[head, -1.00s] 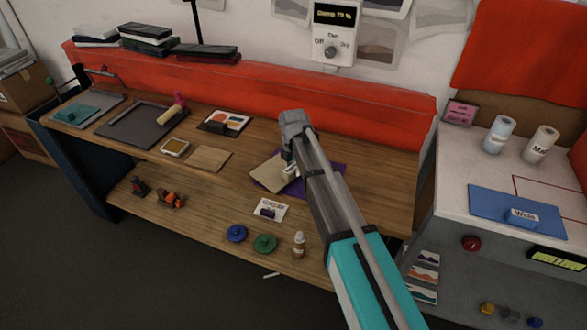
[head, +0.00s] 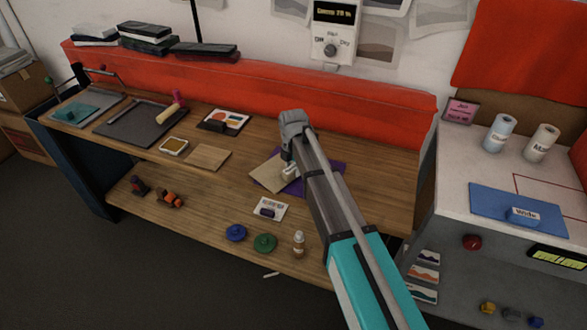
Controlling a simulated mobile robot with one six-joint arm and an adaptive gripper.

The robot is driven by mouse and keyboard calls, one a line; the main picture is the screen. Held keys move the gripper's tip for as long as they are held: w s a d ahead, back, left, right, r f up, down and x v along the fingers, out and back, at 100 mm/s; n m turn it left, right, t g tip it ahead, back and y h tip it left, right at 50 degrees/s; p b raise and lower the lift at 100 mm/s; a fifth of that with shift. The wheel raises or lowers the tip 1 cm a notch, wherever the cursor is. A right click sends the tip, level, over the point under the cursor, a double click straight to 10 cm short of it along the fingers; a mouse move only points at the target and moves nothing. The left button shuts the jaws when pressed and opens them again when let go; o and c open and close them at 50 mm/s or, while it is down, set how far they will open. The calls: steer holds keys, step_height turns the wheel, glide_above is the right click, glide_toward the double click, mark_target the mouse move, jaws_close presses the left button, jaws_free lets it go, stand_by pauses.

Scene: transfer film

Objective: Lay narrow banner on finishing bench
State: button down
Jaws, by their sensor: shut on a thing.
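My gripper (head: 289,160) is over the right half of a long wooden bench (head: 375,165), low near its top. It is shut on a small pale block (head: 291,172); the fingertips are partly hidden by my own arm. Under and beside it lie a tan sheet (head: 268,174) and a purple sheet (head: 335,168), which my arm partly covers. I see no readable label marking a narrow banner, and cannot tell which sheet the block belongs to. A blue sheet (head: 485,205) with a block labelled "Wide" (head: 523,215) lies on the right counter.
On the bench's left are dark trays (head: 140,130), a colour-print card (head: 232,119) and a wooden square (head: 208,157). Two rolls (head: 499,135) stand on the right counter. A lower shelf holds discs (head: 265,243) and a bottle (head: 298,243). The bench's right end is clear.

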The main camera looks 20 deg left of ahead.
steer(key=shift+c, duration=1)
jaws_free()
steer(key=shift+r, duration=0.1)
